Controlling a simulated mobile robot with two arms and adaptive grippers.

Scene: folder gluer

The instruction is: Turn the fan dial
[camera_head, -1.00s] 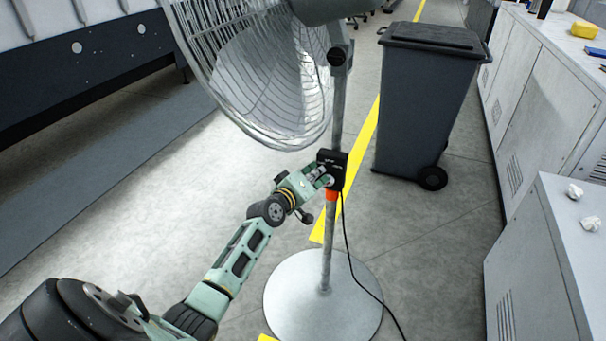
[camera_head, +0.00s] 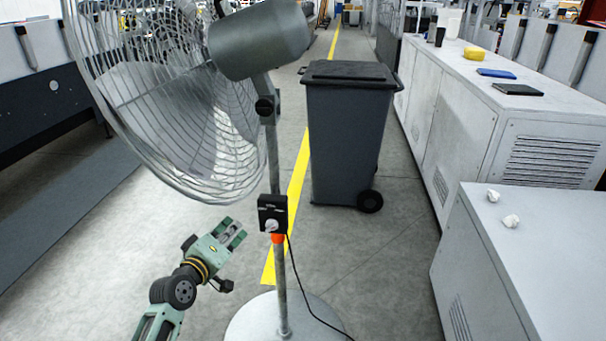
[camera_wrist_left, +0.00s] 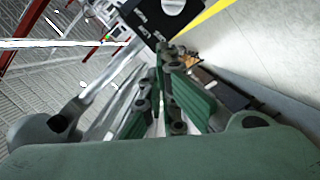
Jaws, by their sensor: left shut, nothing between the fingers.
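The fan (camera_head: 180,120) stands on a pole with a round base (camera_head: 262,318). A black control box (camera_head: 272,208) is fixed to the pole, with a pale dial (camera_head: 271,226) on its face. An orange band sits just under the box. My left gripper (camera_head: 234,232) is to the left of the box and slightly lower, apart from it, shut and empty. In the left wrist view the gripper's green fingers (camera_wrist_left: 166,70) point toward the box (camera_wrist_left: 150,18), and part of the pale dial (camera_wrist_left: 172,6) shows at the top edge. My right gripper is not in view.
A black cable (camera_head: 312,308) runs from the box to the floor. A grey wheeled bin (camera_head: 347,135) stands behind the fan. White cabinets (camera_head: 470,140) line the right side, with crumpled paper (camera_head: 511,221) on the nearer one. Floor left of the fan is clear.

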